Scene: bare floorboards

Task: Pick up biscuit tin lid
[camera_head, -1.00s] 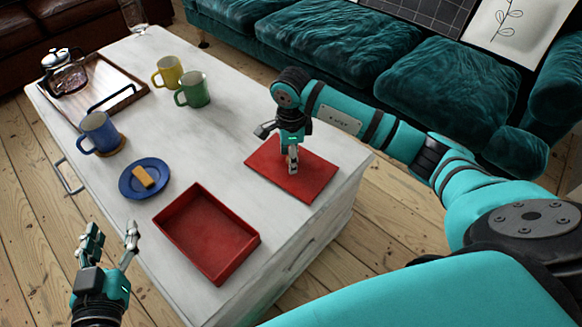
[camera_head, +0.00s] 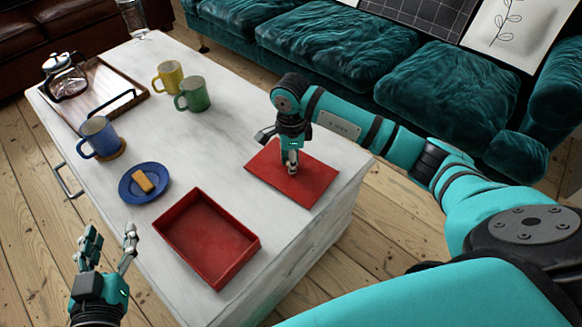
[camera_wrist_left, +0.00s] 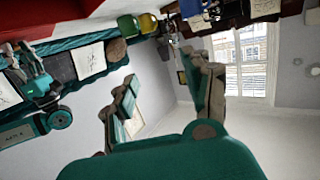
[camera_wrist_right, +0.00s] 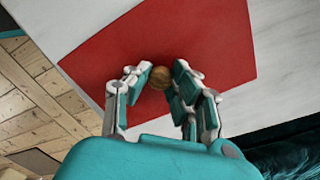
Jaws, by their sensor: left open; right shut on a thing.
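The biscuit tin lid is a flat red rectangle (camera_head: 310,184) on the white table, right of the open red tin (camera_head: 207,238). In the right wrist view the lid (camera_wrist_right: 215,45) has a small round brown knob (camera_wrist_right: 160,78) at its middle. My right gripper (camera_head: 291,170) comes down from above at the lid's middle. In the right wrist view its fingers (camera_wrist_right: 160,82) are shut on the knob from both sides. The lid appears to lie flat on the tabletop. My left gripper (camera_head: 110,240) is open and empty, off the table's near left edge.
A blue plate (camera_head: 133,196) with a biscuit (camera_head: 143,182), a blue mug (camera_head: 98,137) on a coaster, yellow (camera_head: 168,76) and green (camera_head: 193,95) mugs, and a wooden tray (camera_head: 88,112) with a glass pot (camera_head: 64,75) stand left. A teal sofa (camera_head: 340,40) is behind.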

